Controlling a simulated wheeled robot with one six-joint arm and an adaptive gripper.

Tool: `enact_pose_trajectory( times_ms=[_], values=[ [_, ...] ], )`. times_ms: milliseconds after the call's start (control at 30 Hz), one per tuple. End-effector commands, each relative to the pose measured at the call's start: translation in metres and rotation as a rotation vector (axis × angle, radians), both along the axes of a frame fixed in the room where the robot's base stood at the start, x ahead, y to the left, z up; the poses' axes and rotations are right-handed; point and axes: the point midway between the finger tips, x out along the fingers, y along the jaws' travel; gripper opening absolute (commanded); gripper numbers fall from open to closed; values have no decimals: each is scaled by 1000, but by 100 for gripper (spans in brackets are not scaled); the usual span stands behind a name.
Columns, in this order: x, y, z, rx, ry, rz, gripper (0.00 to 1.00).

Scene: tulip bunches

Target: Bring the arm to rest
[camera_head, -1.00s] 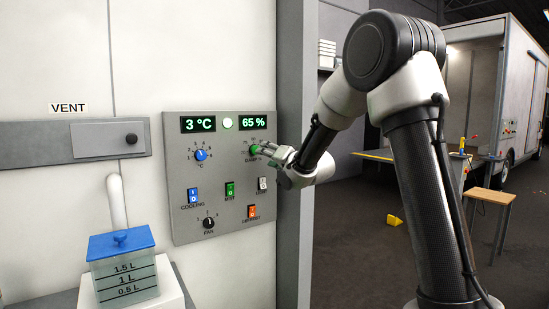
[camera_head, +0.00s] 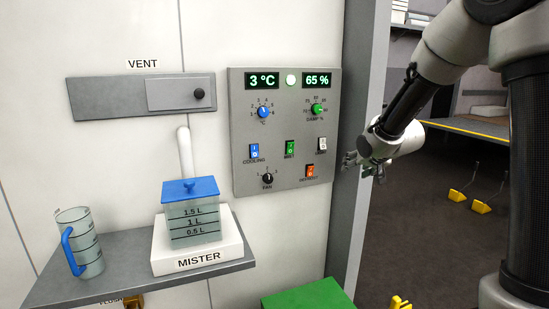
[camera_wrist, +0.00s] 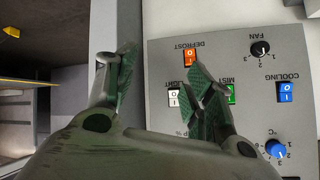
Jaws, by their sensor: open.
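My gripper (camera_head: 362,164) is open and empty, just right of the control panel (camera_head: 240,180) in the head view, in front of the grey door post. It is clear of the green DAMP % knob (camera_head: 317,110). In the wrist view my gripper (camera_wrist: 160,85) shows two spread fingers, with nothing between them. The control panel (camera_wrist: 262,110) appears upside down there, partly hidden behind the right finger. My arm reaches in from the right of the head view, bent at the elbow.
The grey post (camera_head: 358,110) stands close to my gripper. A shelf (camera_head: 120,283) at left holds a measuring jug (camera_head: 88,245) and the mister (camera_head: 195,215). A green box top (camera_head: 308,296) is below the panel. Yellow pieces (camera_head: 462,199) lie on the open floor at right.

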Motion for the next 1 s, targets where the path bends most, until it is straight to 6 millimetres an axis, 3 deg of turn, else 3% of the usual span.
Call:
enact_pose_trajectory(
  times_ms=[133,300,400,467,533,633,800,1000],
  values=[
    [-111,-35,-16,-194,320,53,53],
    [-253,-55,-3,-277,606,154,53],
    [-320,-58,10,-275,686,198,53],
    [-349,-58,16,-264,697,201,53],
    [-368,-58,24,-250,667,188,53],
    [-378,-60,37,-246,592,167,53],
    [-383,-62,51,-247,521,147,53],
    [-383,-63,52,-246,516,143,53]
  ],
)
